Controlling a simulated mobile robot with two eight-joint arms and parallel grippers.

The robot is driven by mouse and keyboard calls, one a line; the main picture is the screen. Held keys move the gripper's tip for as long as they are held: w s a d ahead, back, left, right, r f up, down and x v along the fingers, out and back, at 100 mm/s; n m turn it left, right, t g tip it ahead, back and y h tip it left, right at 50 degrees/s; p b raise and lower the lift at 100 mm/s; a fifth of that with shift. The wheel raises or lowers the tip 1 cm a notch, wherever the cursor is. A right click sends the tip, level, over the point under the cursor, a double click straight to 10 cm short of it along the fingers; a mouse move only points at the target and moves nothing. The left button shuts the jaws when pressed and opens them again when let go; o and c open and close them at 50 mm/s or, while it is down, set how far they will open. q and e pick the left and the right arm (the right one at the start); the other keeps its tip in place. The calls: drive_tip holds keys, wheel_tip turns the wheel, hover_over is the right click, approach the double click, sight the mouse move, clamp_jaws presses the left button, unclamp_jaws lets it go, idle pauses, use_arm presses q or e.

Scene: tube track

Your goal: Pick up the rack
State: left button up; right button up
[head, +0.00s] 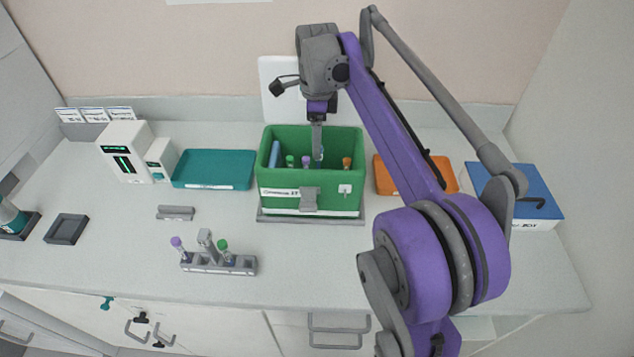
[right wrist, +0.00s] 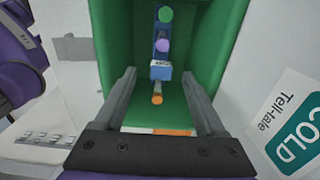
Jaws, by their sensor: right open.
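A grey rack (head: 222,263) stands on the counter at the front, left of the green box. It has an upright grey handle, a purple-capped tube (head: 177,243) and a green-capped tube (head: 223,247). My right gripper (head: 317,150) points down into the green box (head: 310,204), away from the grey rack. In the right wrist view its fingers (right wrist: 159,73) are open and apart. Between and beyond them, inside the box, are a blue block (right wrist: 161,72) and green-, purple- and orange-capped tubes. I cannot tell what supports these tubes. My left gripper is not in view.
A teal tray (head: 213,170) and a white device (head: 126,151) stand left of the box. An orange tray (head: 385,178) and a blue-lidded box (head: 530,190) are to its right. A small grey block (head: 175,213) lies behind the rack. A dark square tray (head: 66,229) is far left.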

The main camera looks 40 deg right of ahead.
wheel_tip(320, 180, down, 7)
drive_tip(key=shift+d+f, duration=0.1)
drive_tip(key=shift+f, duration=0.1)
clamp_jaws()
idle(0.5)
